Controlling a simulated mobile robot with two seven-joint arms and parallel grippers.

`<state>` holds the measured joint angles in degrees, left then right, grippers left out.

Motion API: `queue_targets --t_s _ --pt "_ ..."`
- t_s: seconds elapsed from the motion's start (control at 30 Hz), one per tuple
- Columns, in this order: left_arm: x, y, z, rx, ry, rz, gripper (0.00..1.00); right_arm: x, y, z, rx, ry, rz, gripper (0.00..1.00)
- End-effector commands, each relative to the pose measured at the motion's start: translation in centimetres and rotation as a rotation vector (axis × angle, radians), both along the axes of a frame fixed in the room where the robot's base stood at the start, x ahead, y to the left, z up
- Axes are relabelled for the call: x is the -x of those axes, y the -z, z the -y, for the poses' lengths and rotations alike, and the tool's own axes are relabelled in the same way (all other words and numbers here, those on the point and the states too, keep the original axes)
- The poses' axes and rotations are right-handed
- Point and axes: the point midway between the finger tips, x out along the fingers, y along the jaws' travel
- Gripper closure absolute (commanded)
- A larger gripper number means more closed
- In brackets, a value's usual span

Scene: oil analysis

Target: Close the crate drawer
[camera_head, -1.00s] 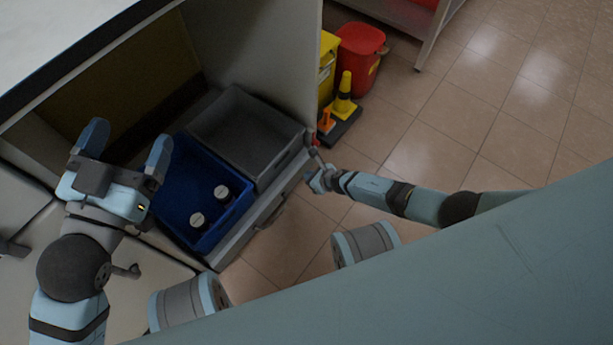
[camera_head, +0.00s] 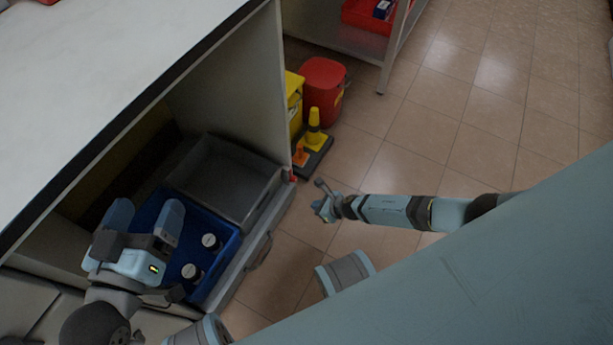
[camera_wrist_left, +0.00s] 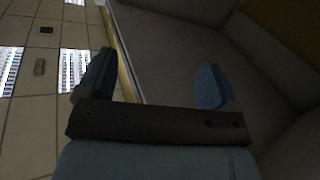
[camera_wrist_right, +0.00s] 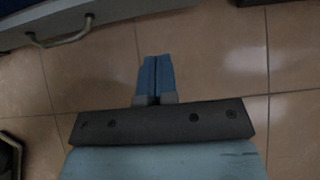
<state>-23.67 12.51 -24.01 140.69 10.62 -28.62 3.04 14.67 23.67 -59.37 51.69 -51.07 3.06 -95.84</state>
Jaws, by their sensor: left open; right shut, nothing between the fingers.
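The crate drawer (camera_head: 238,277) stands pulled out from under the white counter. It holds a grey crate (camera_head: 262,182) towards the back right and a blue crate (camera_head: 226,262) in front of it. The drawer's handle (camera_head: 262,250) is on its outer front and also shows in the right wrist view (camera_wrist_right: 62,40). My left gripper (camera_head: 146,214) is open and empty, in front of part of the blue crate in the head view. My right gripper (camera_head: 317,207) is shut and empty, outside the drawer, right of its front corner and apart from the handle.
Two white-capped bottles (camera_head: 209,241) stand in the blue crate. The cabinet side panel (camera_head: 235,95) rises beside the drawer. A red bin (camera_head: 322,90), a yellow bin (camera_head: 294,105) and a yellow cone (camera_head: 314,130) stand right of it.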

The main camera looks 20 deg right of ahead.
Motion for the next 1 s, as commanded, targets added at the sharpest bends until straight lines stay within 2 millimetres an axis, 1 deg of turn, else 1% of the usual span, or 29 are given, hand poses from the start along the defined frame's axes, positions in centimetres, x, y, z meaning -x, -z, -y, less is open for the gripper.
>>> queue_targets --t_s 0.03,0.1,0.4,0.47,0.5,0.53,0.7,0.83,1.0 --pt "0.1 1.0 0.0 -0.007 0.003 -0.008 0.15 -0.4 0.9 -0.4 -0.001 0.001 0.000 1.00" --pt "0.0 1.8 0.0 -0.031 0.015 -0.016 0.15 -1.1 1.9 -1.0 -0.002 0.000 0.001 1.00" --pt "-2.3 1.5 -1.4 -0.179 0.000 0.240 0.15 -4.8 6.7 -3.6 -0.002 0.001 0.001 1.00" --pt "-2.6 1.3 -1.6 -0.207 -0.004 0.288 0.15 -5.4 7.5 -4.1 -0.002 0.000 0.000 1.00" --pt "-2.6 0.8 -1.6 -0.213 -0.005 0.297 0.15 -6.1 6.9 -4.6 -0.003 -0.001 0.003 1.00" --pt "-2.6 0.7 -1.6 -0.214 -0.005 0.302 0.15 -6.5 6.7 -4.8 -0.001 -0.001 0.003 1.00" --pt "-2.8 0.5 -1.8 -0.228 -0.009 0.328 0.15 -7.9 6.7 -5.9 -0.001 -0.001 0.000 1.00" --pt "-2.8 0.5 -1.8 -0.233 -0.009 0.337 0.15 -8.4 6.7 -6.2 -0.001 0.001 0.000 1.00" --pt "-2.8 0.4 -1.8 -0.233 -0.009 0.338 0.15 -8.5 6.6 -6.3 -0.001 0.001 0.000 1.00"
